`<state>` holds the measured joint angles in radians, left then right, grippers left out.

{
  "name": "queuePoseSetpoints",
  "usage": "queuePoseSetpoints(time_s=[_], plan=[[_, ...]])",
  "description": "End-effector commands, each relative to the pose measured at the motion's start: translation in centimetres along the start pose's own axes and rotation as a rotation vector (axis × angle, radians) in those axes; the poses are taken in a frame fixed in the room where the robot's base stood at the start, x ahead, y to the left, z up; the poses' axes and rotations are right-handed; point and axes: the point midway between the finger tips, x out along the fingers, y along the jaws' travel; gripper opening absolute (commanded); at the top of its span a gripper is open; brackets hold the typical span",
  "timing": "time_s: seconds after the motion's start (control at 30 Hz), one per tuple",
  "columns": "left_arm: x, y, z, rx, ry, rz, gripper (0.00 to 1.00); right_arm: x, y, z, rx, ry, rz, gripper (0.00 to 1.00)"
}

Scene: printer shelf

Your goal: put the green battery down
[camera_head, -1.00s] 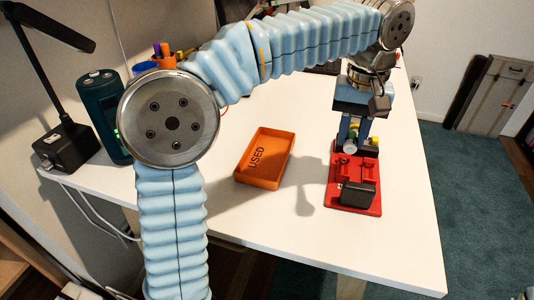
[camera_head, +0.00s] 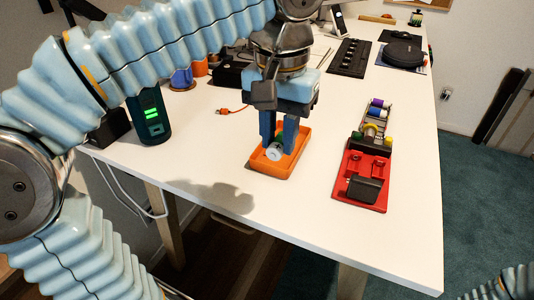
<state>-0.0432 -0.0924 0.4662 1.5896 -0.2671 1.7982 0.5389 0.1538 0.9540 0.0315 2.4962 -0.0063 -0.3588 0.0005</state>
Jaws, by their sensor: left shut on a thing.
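My left gripper (camera_head: 278,145) points down over the orange tray (camera_head: 285,172), with its two blue fingers shut on the green battery (camera_head: 273,153). The battery's pale round end faces me, with a little green beside it. It lies on its side at the tray, low between the walls. I cannot tell whether it touches the tray floor. The fingers hide much of the battery and the tray's far part. My right gripper is not in view; only a piece of my arm shows at the bottom right.
A red device (camera_head: 350,185) with a black block (camera_head: 364,188) stands right of the tray. Coloured batteries (camera_head: 376,112) lie behind it. A dark green cylinder (camera_head: 150,115) with lit bars stands at the left. The white tabletop (camera_head: 230,200) is clear in front of the tray.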

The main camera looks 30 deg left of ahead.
Motion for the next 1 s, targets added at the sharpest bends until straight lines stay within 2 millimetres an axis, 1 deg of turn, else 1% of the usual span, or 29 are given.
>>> queuePoseSetpoints(time_s=[0.07, 0.17, 0.43, 0.53, 0.6, 0.73, 0.87, 0.97, 1.0], plan=[[0.2, -0.3, -0.2, 0.006, -0.002, -0.004, 0.00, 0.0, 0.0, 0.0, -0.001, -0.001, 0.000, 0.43], [1.0, -1.0, -1.8, 0.008, -0.003, -0.005, 0.00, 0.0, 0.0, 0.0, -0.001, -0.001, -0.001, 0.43], [4.0, -3.2, -8.1, 0.006, -0.003, -0.004, 0.00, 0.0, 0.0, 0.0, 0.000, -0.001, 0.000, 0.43], [5.9, -3.8, -9.5, 0.007, -0.005, -0.005, 0.00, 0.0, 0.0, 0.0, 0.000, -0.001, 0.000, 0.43], [7.4, -4.1, -10.4, 0.008, -0.003, -0.005, 0.00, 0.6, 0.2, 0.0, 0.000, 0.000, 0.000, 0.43], [8.7, -4.5, -11.5, 0.009, -0.001, -0.003, 0.00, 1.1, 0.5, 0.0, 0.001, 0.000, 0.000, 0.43], [9.1, -4.7, -12.0, 0.009, 0.001, -0.004, 0.00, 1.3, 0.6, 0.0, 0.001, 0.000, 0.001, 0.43], [10.2, -4.9, -12.6, 0.008, -0.001, -0.004, 0.00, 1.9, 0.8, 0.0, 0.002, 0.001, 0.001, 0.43], [10.9, -4.9, -12.7, 0.008, 0.000, -0.005, 0.00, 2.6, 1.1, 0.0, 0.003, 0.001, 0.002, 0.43]])
